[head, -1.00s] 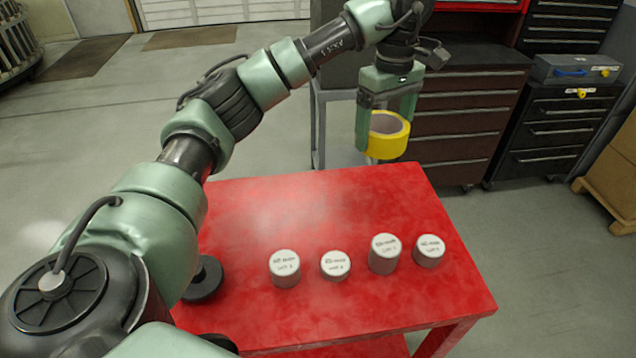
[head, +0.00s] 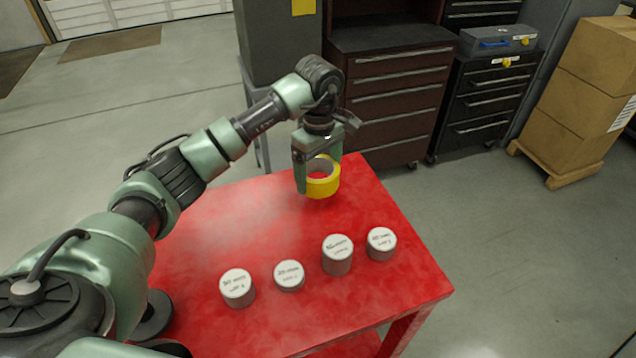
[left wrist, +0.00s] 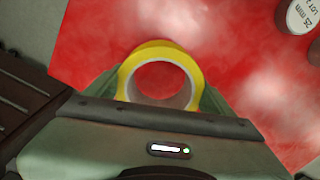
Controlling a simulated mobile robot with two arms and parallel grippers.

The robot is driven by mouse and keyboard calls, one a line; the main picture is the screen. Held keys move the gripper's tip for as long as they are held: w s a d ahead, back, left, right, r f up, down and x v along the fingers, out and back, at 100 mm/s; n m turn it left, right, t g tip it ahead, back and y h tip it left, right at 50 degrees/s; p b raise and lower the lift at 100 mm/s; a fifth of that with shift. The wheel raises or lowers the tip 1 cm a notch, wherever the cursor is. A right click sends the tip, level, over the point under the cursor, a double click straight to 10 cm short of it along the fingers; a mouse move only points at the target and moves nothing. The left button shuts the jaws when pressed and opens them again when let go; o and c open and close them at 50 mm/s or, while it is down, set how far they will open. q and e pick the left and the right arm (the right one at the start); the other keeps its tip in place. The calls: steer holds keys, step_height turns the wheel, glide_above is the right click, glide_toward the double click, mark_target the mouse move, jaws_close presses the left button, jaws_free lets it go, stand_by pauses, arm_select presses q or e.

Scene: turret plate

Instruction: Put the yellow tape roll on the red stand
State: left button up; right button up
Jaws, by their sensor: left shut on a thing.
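The yellow tape roll (head: 323,187) is held between the fingers of my left gripper (head: 318,178), near the far edge of the red stand (head: 400,285). In the left wrist view the roll (left wrist: 160,48) sits upright between the two green fingers, its hole facing the camera, with the red top (left wrist: 225,40) behind it. The roll appears to be above the stand's top; I cannot tell how large the gap is. My right gripper is not in view.
Several grey cylinders with white labelled tops, such as one (head: 237,287), stand in a row on the near part of the stand. A black round object (head: 152,318) lies at its left edge. Drawer cabinets (head: 400,95) and cardboard boxes (head: 580,95) stand behind. The stand's middle is clear.

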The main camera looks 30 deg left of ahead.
arm_select(q)
steer(key=shift+f, duration=0.65)
step_height(320, 180, down, 3)
steer(key=shift+r+p, duration=0.2)
steer(key=shift+p, duration=0.25)
steer(key=shift+f, duration=0.35)
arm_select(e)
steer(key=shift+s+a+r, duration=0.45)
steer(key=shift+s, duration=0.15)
